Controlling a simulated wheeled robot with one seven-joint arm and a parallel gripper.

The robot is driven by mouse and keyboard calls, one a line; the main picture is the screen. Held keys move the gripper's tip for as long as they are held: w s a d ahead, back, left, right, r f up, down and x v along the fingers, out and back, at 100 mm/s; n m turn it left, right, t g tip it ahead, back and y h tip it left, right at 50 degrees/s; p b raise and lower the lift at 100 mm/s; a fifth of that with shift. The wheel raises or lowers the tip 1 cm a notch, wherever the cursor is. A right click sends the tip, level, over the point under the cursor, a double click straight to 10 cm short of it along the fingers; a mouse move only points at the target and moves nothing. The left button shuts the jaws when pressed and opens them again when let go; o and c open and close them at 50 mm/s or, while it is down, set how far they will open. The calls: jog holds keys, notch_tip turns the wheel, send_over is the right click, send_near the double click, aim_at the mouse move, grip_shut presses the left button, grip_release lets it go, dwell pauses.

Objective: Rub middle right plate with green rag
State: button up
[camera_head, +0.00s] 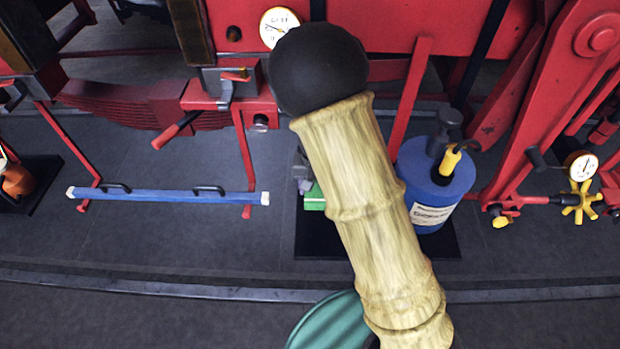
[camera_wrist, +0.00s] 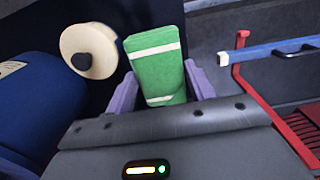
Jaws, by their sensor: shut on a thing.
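The green rag (camera_wrist: 155,72) with white stripes is between the purple fingers of my gripper (camera_wrist: 162,85) in the wrist view. The gripper is shut on it. In the head view only a green corner of the rag (camera_head: 314,197) shows left of my arm, over or on a black mat (camera_head: 310,240). My arm hides most of the gripper and rag there. I cannot tell whether the rag touches the mat. I cannot make out which surface is the middle right plate.
A blue canister (camera_head: 432,180) stands right of my arm. A pale round disc (camera_wrist: 90,50) with a black knob is beside the rag. A blue bar (camera_head: 165,195) with handles lies left. Red machinery (camera_head: 400,60) fills the back; grey floor (camera_head: 150,240) is clear at left.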

jog(key=w+d+r+m, duration=0.1)
jog(key=w+d+m, duration=0.1)
jog(key=d, duration=1.1)
jog(key=shift+w+d+m, duration=0.2)
jog(key=shift+w+m, duration=0.15)
jog(key=shift+m, duration=0.15)
